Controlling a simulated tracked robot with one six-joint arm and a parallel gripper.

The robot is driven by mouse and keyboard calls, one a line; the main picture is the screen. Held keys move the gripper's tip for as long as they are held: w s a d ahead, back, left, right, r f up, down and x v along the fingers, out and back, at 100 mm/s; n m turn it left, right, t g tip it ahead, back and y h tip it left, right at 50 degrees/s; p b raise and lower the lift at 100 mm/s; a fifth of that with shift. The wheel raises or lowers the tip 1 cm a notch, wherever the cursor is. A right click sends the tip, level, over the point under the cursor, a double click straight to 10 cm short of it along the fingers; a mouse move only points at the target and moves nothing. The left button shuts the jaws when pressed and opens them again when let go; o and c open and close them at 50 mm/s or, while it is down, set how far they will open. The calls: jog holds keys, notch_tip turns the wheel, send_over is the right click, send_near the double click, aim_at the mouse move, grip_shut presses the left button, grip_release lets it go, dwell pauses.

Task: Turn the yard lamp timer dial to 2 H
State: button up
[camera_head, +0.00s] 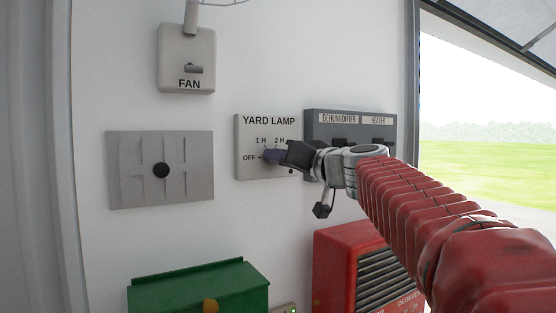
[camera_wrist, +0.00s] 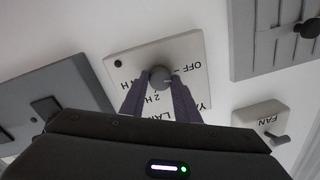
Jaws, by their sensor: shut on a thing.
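The yard lamp timer (camera_head: 248,172) is a pale plate on the white wall, with marks OFF, 1 H and 2 H and more of the scale hidden behind my gripper. Its round grey dial (camera_wrist: 160,76) shows between my fingertips in the wrist view, where the plate (camera_wrist: 127,68) appears turned nearly upside down. My gripper (camera_wrist: 160,88) is shut on the dial, one dark purple finger on each side. In the head view my gripper (camera_head: 275,156) covers the dial. I cannot tell which mark the dial points to.
The dehumidifier and heater panel (camera_head: 322,120) is close on the right, partly behind my gripper. The fan switch (camera_head: 187,50) is above left, and a grey plate with a black knob (camera_head: 126,185) is left. A green box (camera_head: 175,290) and red unit (camera_head: 325,260) stand below.

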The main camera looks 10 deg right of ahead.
jog(key=m, duration=0.7)
jog(key=m+h, duration=0.1)
jog(key=m, duration=1.4)
jog(key=shift+f+t+h, duration=0.3)
jog(key=shift+f, duration=0.1)
jog(key=o, duration=1)
jog(key=shift+a+r, duration=0.1)
jog(key=shift+r, duration=0.05)
jog(key=shift+o, duration=0.2)
jog(key=shift+s, duration=0.15)
jog(key=v, duration=1.3)
jog(key=shift+s+f, duration=0.25)
